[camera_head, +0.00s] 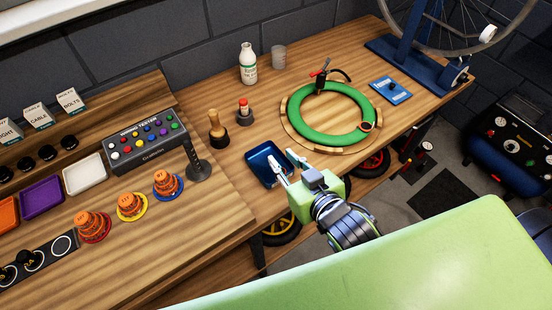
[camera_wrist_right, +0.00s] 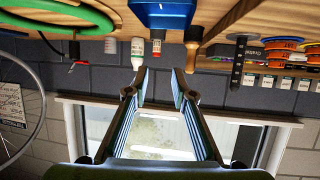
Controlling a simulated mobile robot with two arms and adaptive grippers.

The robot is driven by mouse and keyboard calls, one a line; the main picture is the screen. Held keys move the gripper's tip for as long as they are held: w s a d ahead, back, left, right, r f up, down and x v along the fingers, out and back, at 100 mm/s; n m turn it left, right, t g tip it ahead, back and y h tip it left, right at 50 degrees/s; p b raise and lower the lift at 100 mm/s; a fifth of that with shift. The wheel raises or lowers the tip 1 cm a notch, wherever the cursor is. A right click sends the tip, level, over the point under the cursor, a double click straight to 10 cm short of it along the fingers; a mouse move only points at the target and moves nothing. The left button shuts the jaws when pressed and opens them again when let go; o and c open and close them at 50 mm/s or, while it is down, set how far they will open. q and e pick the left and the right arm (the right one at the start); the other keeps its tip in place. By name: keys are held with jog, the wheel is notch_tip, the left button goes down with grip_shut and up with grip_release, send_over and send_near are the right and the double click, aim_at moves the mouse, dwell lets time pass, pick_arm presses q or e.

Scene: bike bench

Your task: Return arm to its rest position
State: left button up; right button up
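My right arm reaches in from the lower right in the head view. Its right gripper (camera_head: 284,160) is at the front edge of the bench, beside a small blue tray (camera_head: 258,158). The fingers stand apart with nothing between them. In the right wrist view the two fingers (camera_wrist_right: 159,85) are also apart and empty, with the blue tray (camera_wrist_right: 165,18) beyond their tips at the top. Whether a finger touches the tray cannot be told. My left gripper does not show.
The wooden bench (camera_head: 225,185) holds a green tube (camera_head: 300,130) on a wooden ring, a white bottle (camera_head: 248,65), a brush (camera_head: 217,132), a button panel (camera_head: 146,140) and orange coils (camera_head: 130,205). A wheel stand (camera_head: 410,60) is at back right. A blue compressor (camera_head: 505,145) stands on the floor.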

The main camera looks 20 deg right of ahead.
jog(key=shift+s+a+r, duration=0.1)
jog(key=shift+s+a, duration=0.1)
jog(key=shift+a, duration=0.15)
jog(key=shift+d, duration=0.1)
jog(key=s+d+f+g+h, duration=0.1)
jog(key=s+d+f+g, duration=0.2)
jog(key=s+f+g, duration=0.35)
jog(key=s+d+f+g+h, duration=0.1)
jog(key=s+d+f+g, duration=0.2)
jog(key=s+f, duration=0.55)
notch_tip(320, 180, down, 24)
jog(key=s+g+b, duration=0.1)
jog(key=s, duration=0.1)
jog(key=s+d+f+g+b, duration=0.1)
jog(key=s+d+f, duration=0.2)
jog(key=s+f, duration=1.5)
jog(key=shift+n+g, duration=0.3)
jog(key=shift+g, duration=0.05)
